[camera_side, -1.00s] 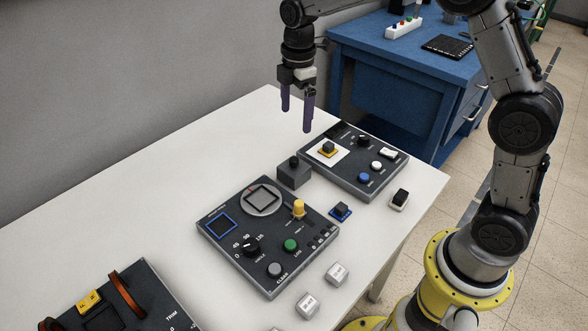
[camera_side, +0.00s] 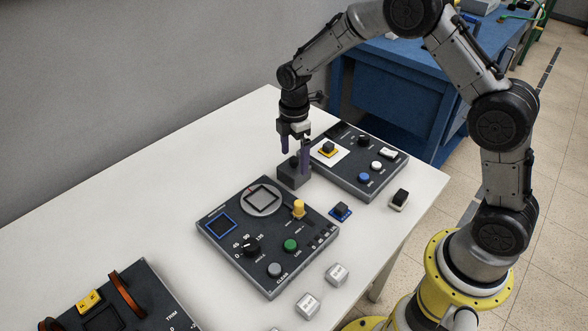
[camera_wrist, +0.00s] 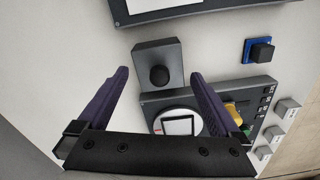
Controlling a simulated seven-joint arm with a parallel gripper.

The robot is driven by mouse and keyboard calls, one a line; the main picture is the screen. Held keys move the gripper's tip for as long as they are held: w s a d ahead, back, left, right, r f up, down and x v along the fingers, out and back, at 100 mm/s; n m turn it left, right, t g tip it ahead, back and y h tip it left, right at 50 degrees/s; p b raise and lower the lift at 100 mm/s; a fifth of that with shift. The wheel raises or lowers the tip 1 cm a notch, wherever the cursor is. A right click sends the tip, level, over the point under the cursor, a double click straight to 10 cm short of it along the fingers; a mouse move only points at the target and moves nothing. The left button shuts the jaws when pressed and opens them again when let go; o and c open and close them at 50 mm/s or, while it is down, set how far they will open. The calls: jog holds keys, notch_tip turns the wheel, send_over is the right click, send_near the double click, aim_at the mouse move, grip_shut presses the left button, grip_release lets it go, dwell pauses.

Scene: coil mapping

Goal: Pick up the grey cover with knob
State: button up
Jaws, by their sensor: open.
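The grey cover (camera_side: 293,177) is a dark grey block with a round black knob on top. It stands on the white table between the two control panels. In the wrist view the cover (camera_wrist: 146,55) shows whole, its knob upward, just beyond and between the fingertips. My gripper (camera_side: 294,152) points down over the cover with its purple fingers apart, around the knob's height in the side view. In the wrist view my gripper (camera_wrist: 158,75) is open and empty. I cannot tell whether a finger touches the cover.
A panel (camera_side: 262,275) with dial, yellow knob and green button lies in front; another panel (camera_side: 345,185) lies behind right. A blue-based button block (camera_side: 341,211) and white blocks (camera_side: 337,273) stand nearby. The table's left (camera_side: 140,210) is clear.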

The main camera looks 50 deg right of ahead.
aim_at(294, 169)
jog(key=shift+f, duration=1.35)
jog(key=c, duration=1.3)
